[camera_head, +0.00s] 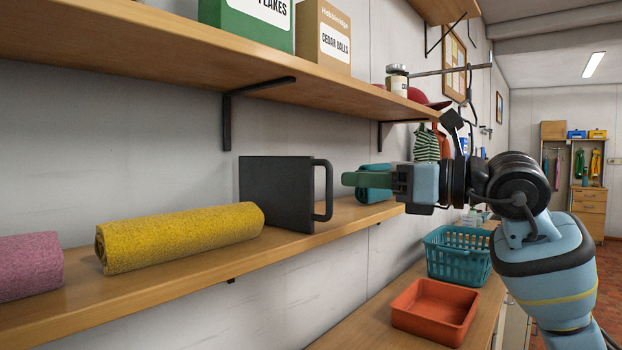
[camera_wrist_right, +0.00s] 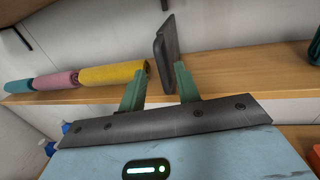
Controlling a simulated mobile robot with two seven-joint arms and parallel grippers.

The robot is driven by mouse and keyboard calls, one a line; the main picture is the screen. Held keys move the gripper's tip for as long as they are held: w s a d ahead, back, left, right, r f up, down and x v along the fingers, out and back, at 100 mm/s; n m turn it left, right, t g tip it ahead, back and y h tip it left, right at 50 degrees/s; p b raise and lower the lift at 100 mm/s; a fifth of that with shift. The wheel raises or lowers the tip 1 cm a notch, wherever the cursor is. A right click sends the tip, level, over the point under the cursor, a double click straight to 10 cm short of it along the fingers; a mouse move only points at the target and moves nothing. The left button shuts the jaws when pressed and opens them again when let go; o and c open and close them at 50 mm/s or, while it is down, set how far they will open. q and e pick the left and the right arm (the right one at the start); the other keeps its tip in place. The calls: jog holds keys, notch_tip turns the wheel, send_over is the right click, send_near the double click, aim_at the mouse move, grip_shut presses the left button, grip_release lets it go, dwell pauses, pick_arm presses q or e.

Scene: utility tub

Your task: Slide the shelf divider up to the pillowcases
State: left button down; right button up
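The shelf divider is a dark grey upright panel (camera_head: 275,190) with a loop handle on its right side, standing on the lower shelf. It also shows in the right wrist view (camera_wrist_right: 171,38). Rolled cloths lie to its left: a yellow roll (camera_head: 180,236) close by, then a pink roll (camera_head: 28,266). No label tells which are the pillowcases. My left gripper is out of view.
The lower wooden shelf (camera_head: 150,296) has free room around the divider. An upper shelf (camera_head: 180,48) on black brackets carries boxes and a jar. Below stand a teal basket (camera_head: 458,255) and an orange tray (camera_head: 434,312).

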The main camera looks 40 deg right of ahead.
aim_at(331, 170)
jog(key=p+x, duration=0.3)
jog(key=x, duration=0.2)
jog(key=shift+w+a+r, duration=0.1)
jog(key=shift+w+r, duration=0.05)
jog(key=shift+w, duration=0.25)
jog(key=shift+p+x, duration=0.3)
jog(key=shift+x, duration=0.7)
jog(key=shift+f, duration=0.25)
jog(key=c, duration=0.7)
jog(key=shift+f, duration=0.1)
grip_shut()
